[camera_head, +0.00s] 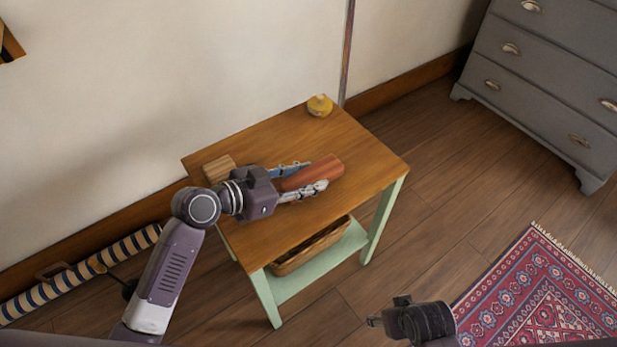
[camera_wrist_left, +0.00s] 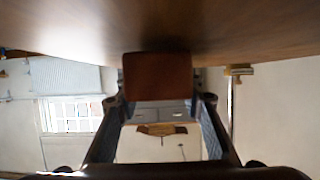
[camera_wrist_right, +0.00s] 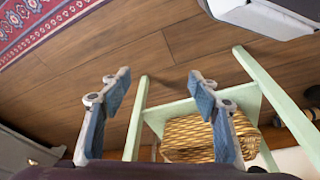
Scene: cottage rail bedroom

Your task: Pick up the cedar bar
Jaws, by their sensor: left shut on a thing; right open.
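The cedar bar appears to be the reddish-brown bar (camera_head: 322,171) over the middle of the small wooden-topped table (camera_head: 290,228). My left gripper (camera_head: 306,179) is shut on it, one finger on each side. The bar's end (camera_wrist_left: 157,77) also shows between the fingers in the left wrist view, close to the tabletop; I cannot tell whether it touches it. My right gripper (camera_wrist_right: 158,88) is open and empty, low in front of the table, with its fingers pointing towards the table's green legs.
A ribbed pale wooden block (camera_head: 219,168) lies at the table's left end, behind my left wrist. A small yellow object (camera_head: 319,106) stands at the far corner. A wicker basket (camera_head: 312,247) sits on the lower shelf. A grey dresser (camera_head: 545,80) and patterned rug (camera_head: 540,290) are right.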

